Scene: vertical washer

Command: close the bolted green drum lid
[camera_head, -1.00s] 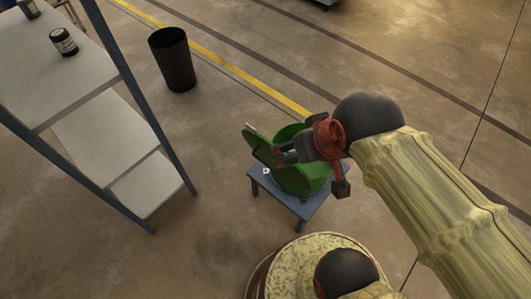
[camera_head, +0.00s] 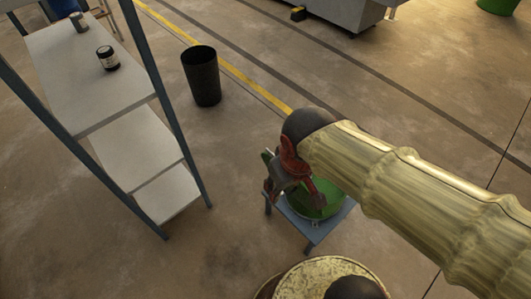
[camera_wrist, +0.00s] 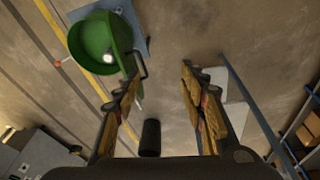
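The green drum (camera_head: 318,203) sits on a small blue-grey stand (camera_head: 325,226), partly hidden by my arm. In the wrist view the drum (camera_wrist: 92,40) is at upper left, its round inside showing. The lid (camera_wrist: 124,42) appears as a raised green edge at the drum's right side, with a dark bent handle (camera_wrist: 142,66). In the head view only a sliver of the lid (camera_head: 267,156) shows past my gripper. My gripper (camera_head: 271,187) is at the lid side of the drum. In the wrist view its fingers (camera_wrist: 158,92) are apart and empty, with the handle close to the left finger.
A shelf rack (camera_head: 95,75) with jars stands at left. A black bin (camera_head: 201,76) stands beyond it on the floor. A round pale-topped part of my own body shows at the bottom. A grey machine (camera_head: 345,10) is at the back. Open floor lies between rack and stand.

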